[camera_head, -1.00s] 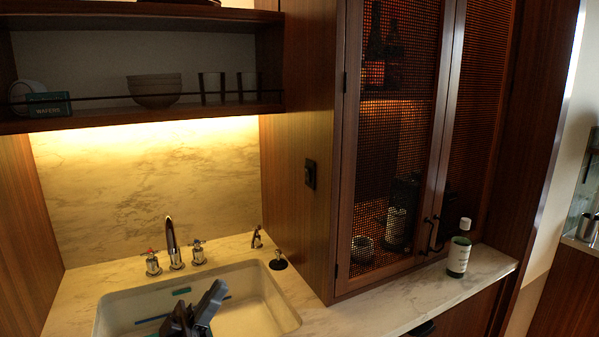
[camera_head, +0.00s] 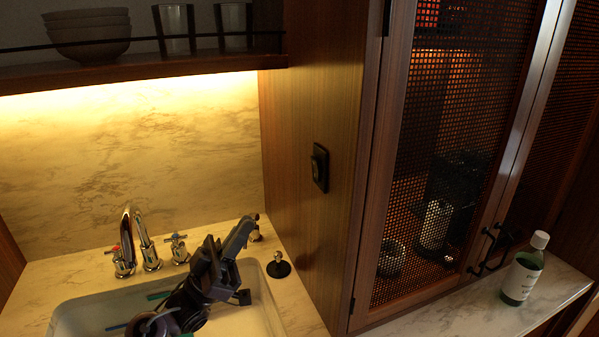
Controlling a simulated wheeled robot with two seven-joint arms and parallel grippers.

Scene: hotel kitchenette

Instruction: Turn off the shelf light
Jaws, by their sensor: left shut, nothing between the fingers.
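The shelf light (camera_head: 150,83) glows warm yellow along the underside of the wooden shelf and lights the marble backsplash. A dark switch plate (camera_head: 319,167) is mounted on the wooden side panel, right of the backsplash. My left gripper (camera_head: 245,226) is shut and empty. It rises over the sink, in front of the back right of the counter, below and left of the switch and apart from it. My right gripper is not in view.
A chrome faucet (camera_head: 135,232) with two handles stands behind the sink (camera_head: 75,318). A black stopper-like knob (camera_head: 278,266) sits on the counter beside it. A mesh-door cabinet (camera_head: 440,150) and a green bottle (camera_head: 523,270) are at right. Bowls (camera_head: 88,38) and glasses stand on the shelf.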

